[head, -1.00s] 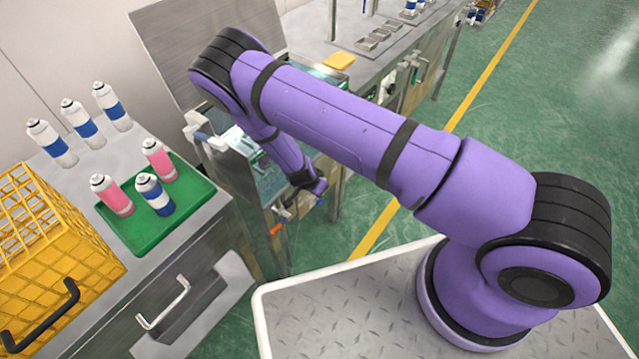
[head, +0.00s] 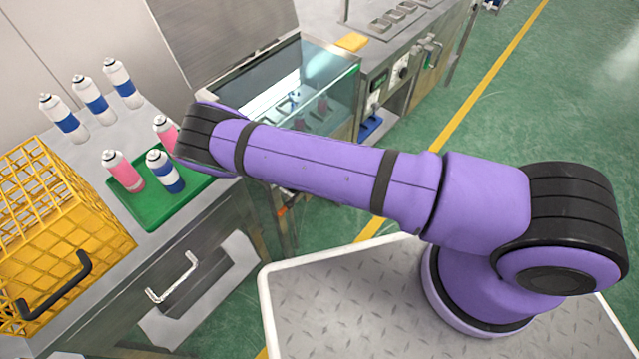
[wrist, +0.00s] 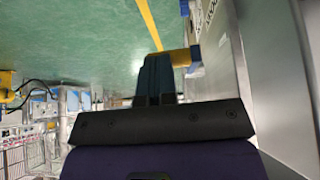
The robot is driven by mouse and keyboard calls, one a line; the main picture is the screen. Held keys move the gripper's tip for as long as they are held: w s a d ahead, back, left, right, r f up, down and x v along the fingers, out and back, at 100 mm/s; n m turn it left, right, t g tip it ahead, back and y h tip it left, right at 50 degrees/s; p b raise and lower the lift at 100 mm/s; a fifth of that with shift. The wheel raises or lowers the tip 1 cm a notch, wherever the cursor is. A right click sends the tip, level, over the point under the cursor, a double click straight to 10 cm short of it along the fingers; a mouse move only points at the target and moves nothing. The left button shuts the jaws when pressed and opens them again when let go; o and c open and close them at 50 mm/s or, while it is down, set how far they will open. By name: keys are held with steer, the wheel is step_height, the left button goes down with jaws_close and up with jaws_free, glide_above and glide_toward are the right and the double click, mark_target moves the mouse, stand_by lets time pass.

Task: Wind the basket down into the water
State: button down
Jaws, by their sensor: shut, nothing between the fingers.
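The water bath (head: 335,92) is a glass-fronted metal tank at the upper middle of the head view, its lid raised behind it. Small dark and blue shapes (head: 293,100) show inside; I cannot tell which part is the basket, how deep it sits, or where the winding handle is. My gripper is hidden behind my arm in the head view. In the wrist view my gripper (wrist: 158,72) is shut and empty, pointing away over the green floor. A yellow-orange piece (wrist: 184,57) shows just right of its fingertips; I cannot tell whether they touch.
On the left bench stand a yellow wire crate (head: 50,235), a green tray (head: 145,213) with pink and blue cans, and several white-blue cans (head: 92,98). A metal counter (head: 415,25) with a yellow block (head: 352,42) lies behind the bath. Open floor (head: 510,110) lies right.

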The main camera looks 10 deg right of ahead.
steer(key=shift+a+f, duration=0.15)
steer(key=shift+f, duration=0.25)
stand_by(0.5)
steer(key=v, duration=1.1)
steer(key=shift+f, duration=0.1)
